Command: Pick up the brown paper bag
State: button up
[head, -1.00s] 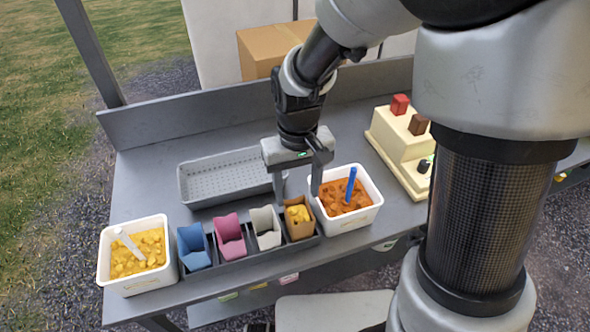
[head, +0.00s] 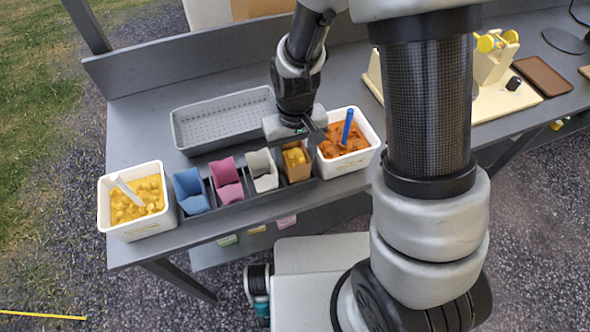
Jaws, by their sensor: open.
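The brown paper bag (head: 298,174) stands upright in the right end slot of a dark grey rack, with yellow pieces showing in its open top. My gripper (head: 296,146) is open and points down right at the bag's top. Its fingers are partly hidden by the gripper body, and I cannot tell whether they touch the bag. The bag's lower part is hidden by the rack.
The rack (head: 250,202) also holds blue (head: 191,191), pink (head: 226,179) and white (head: 263,170) bags. A tub with a blue-handled scoop (head: 347,128) stands close right of the brown bag. A yellow-filled tub (head: 135,200) stands left; a perforated grey tray (head: 222,120) lies behind.

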jog(key=c, duration=1.1)
